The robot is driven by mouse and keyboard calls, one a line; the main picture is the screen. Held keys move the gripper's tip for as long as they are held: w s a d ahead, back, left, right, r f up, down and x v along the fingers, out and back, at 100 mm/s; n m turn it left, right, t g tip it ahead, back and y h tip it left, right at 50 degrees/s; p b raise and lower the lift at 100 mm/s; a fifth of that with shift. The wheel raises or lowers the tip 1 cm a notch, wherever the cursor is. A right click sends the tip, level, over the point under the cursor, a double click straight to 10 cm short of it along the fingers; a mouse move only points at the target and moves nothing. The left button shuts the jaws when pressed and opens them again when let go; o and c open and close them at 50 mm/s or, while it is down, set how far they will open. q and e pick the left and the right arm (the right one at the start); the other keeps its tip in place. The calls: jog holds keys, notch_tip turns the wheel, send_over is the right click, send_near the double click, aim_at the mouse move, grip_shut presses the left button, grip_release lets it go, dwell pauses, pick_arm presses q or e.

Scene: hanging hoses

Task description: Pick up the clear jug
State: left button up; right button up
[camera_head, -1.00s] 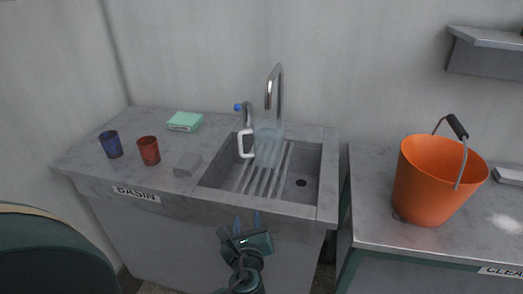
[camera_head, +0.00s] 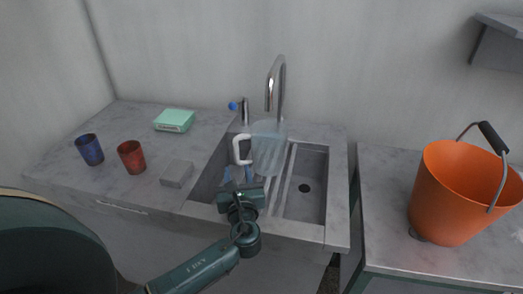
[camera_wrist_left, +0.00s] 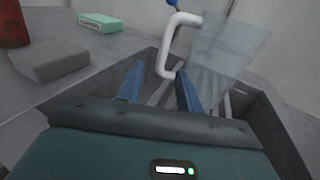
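The clear jug (camera_head: 270,148) stands upright in the sink (camera_head: 317,207), below the tap, with its white handle (camera_head: 242,149) on its left side. In the left wrist view the clear jug (camera_wrist_left: 229,47) and its white handle (camera_wrist_left: 171,45) are just beyond my fingertips. My left gripper (camera_head: 238,175) is over the front left of the sink, below and in front of the handle. Its two blue fingers (camera_wrist_left: 158,82) are apart with nothing between them, and the handle's lower end shows beyond the gap. My right gripper is not in view.
A tap (camera_head: 277,85) with a blue-knobbed valve (camera_head: 234,106) rises behind the sink. A blue cup (camera_head: 90,150), red cup (camera_head: 132,157), grey block (camera_head: 177,173) and green box (camera_head: 174,121) sit on the left counter. An orange bucket (camera_head: 455,195) stands on the right counter.

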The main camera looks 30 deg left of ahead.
aim_at(237, 156)
pick_arm(q)
jog(key=x, duration=0.8)
jog(key=shift+w+f, duration=0.1)
jog(key=shift+w, duration=0.2)
jog(key=shift+c, duration=0.5)
grip_shut()
dwell(0.5)
